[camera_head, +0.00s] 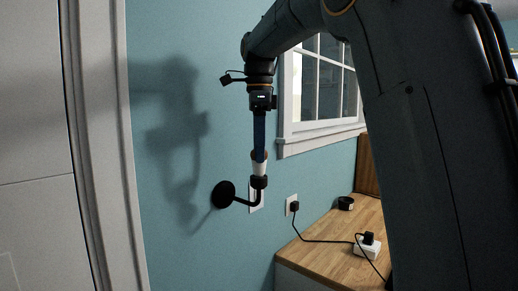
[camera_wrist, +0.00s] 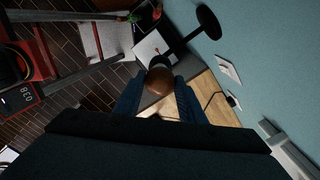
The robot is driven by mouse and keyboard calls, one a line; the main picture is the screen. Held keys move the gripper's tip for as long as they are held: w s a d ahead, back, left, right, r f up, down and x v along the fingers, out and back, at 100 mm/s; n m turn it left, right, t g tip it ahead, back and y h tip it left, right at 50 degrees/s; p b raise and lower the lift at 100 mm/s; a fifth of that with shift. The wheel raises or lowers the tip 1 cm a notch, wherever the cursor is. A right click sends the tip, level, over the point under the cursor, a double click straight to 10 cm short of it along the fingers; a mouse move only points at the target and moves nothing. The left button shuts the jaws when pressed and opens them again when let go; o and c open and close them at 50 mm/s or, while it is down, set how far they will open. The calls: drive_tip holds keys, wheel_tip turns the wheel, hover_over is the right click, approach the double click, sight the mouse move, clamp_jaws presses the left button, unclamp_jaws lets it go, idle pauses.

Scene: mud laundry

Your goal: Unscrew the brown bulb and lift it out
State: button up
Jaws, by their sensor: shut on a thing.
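The brown bulb (camera_wrist: 159,79) sits upright in the black socket (camera_head: 260,182) of a wall lamp. The lamp's bent arm comes from a round black wall plate (camera_head: 223,194), which also shows in the wrist view (camera_wrist: 208,22). My gripper (camera_head: 260,153) points straight down over the lamp and is shut on the bulb. In the wrist view one blue finger of my gripper (camera_wrist: 159,90) lies on each side of the bulb. In the head view the fingers hide much of the bulb. A pale part shows between them and the socket. Whether its thread is still engaged cannot be told.
A wooden counter (camera_head: 325,246) stands at the lower right, with a small black jar (camera_head: 345,203) and a white power block (camera_head: 367,249) on it. A black cord runs from a wall outlet (camera_head: 291,204). A window (camera_head: 322,85) is behind my arm; a white door is at left.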

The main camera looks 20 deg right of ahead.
drive_tip(key=shift+r, duration=0.1)
drive_tip(key=shift+n+p, duration=0.65)
drive_tip(key=shift+n, duration=0.35)
drive_tip(key=shift+r, duration=1.1)
drive_tip(key=shift+r, duration=0.7)
drive_tip(key=shift+r, duration=1.6)
drive_tip(key=shift+r, duration=0.75)
